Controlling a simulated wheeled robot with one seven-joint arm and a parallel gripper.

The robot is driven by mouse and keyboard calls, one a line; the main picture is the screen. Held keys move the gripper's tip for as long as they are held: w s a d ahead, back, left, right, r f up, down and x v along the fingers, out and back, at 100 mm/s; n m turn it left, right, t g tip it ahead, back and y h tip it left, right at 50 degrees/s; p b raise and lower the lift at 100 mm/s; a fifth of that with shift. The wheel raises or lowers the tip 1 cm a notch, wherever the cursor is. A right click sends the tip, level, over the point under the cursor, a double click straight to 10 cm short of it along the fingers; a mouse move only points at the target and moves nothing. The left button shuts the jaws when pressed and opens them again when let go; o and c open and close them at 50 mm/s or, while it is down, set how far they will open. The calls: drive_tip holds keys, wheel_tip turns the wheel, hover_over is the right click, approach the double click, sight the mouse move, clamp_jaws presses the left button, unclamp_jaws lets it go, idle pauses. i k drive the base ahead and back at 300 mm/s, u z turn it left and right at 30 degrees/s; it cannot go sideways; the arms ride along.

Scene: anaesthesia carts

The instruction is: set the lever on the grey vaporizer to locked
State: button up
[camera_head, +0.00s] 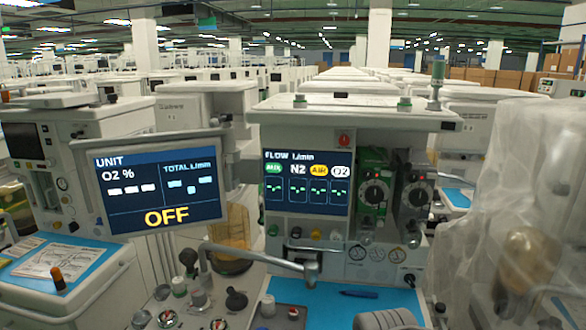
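The grey vaporizer (414,192) is mounted upright on the front of the anaesthesia cart, right of the middle of the view. It has a dark body and a round black dial. The green vaporizer (372,212) is close beside it on the left, with a similar dial. The grey vaporizer's lever is too small to make out, so I cannot tell its setting. No gripper fingers are in view. A pale grey rounded shape at the bottom edge may be part of my arm; I cannot be sure.
The flow screen (307,183) is left of the vaporizers. A larger monitor (161,184) reading OFF stands further left. A jointed metal bar (262,258) reaches over the blue work surface (335,300), where a pen (359,294) lies. A plastic-draped cart (520,200) crowds the right side.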

sight(408, 166)
drive_tip(key=u, duration=2.85)
drive_tip(key=k, duration=0.65)
drive_tip(key=z, duration=1.6)
